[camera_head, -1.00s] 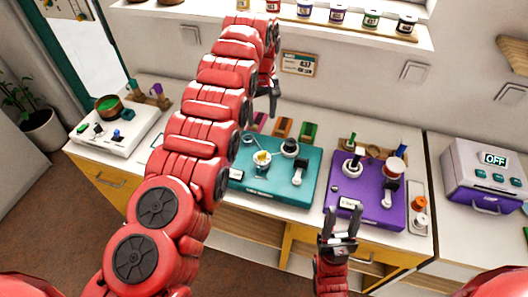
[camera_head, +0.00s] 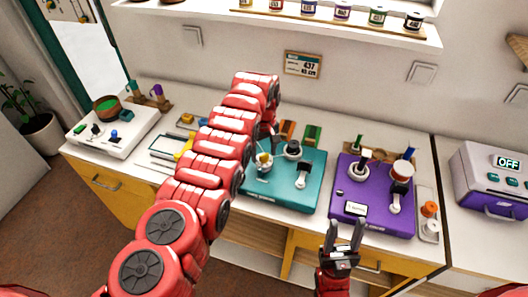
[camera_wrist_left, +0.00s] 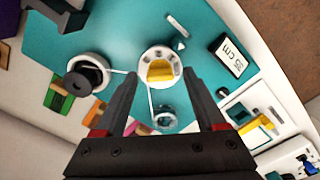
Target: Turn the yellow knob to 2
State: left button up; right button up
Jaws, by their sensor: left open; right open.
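The yellow knob (camera_head: 264,160) sits on a round white dial on the teal board (camera_head: 262,190). In the left wrist view the yellow knob (camera_wrist_left: 160,71) shows as a yellow grip bar on its white dial with small grey marks; no numbers are readable. My left gripper (camera_head: 268,143) is above the knob, partly hidden by its own arm in the head view. In the wrist view its two fingers (camera_wrist_left: 160,74) are apart, one to each side of the dial, with nothing held. My right gripper (camera_head: 344,222) is open and empty in front of the purple board (camera_head: 372,222).
A black knob on a white ring (camera_wrist_left: 88,78) stands beside the yellow knob on the teal board, with a white lever (camera_head: 302,176) to its right. A small teal knob (camera_wrist_left: 166,118) is close by. A white board (camera_head: 85,139) stands at the left, a grey box (camera_head: 495,185) at the right.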

pick_arm(q)
jog(key=shift+c, duration=1.2)
grip_shut()
